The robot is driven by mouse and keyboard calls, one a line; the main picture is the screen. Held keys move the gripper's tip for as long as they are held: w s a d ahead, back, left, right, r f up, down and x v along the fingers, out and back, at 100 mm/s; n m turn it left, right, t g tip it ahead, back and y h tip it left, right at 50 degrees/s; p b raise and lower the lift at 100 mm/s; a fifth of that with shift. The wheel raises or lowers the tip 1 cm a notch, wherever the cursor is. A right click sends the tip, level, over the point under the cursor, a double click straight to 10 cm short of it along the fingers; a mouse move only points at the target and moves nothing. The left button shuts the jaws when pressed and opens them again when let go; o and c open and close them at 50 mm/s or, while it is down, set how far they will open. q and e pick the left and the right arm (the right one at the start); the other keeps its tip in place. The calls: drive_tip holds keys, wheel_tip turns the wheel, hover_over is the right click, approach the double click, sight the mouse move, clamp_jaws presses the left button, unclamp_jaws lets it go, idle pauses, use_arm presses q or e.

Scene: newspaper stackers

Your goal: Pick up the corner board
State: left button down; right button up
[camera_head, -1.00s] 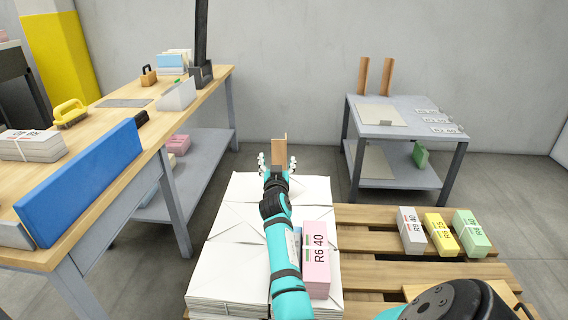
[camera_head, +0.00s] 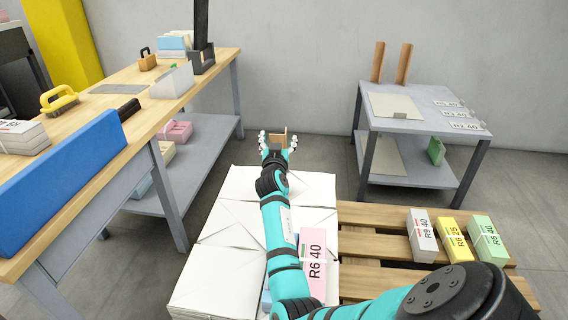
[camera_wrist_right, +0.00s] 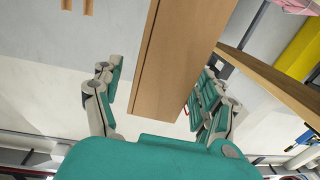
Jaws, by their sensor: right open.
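The corner board (camera_head: 278,140) is a brown, angled strip just beyond the far edge of the white paper stack (camera_head: 225,222). In the head view only its upper part shows; my gripper hides the rest. My right gripper (camera_head: 277,142) is open, with its fingers on either side of the board. In the right wrist view the board (camera_wrist_right: 180,60) runs between the spread fingers of the gripper (camera_wrist_right: 160,100), with a visible gap on the left side. Contact on the right side is hard to tell. My left gripper is not in view.
A pink bundle (camera_head: 314,250) lies on the stack beside my arm. The wooden pallet (camera_head: 380,215) holds grey, yellow and green bundles at right. A workbench (camera_head: 150,120) stands left. A grey table (camera_head: 440,118) with two upright brown boards (camera_head: 403,63) stands back right.

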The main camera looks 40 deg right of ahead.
drive_tip(key=shift+s+a+r, duration=0.1)
drive_tip(key=shift+a+r, duration=0.05)
drive_tip(key=shift+r, duration=0.05)
drive_tip(key=shift+c, duration=1.2)
clamp_jaws()
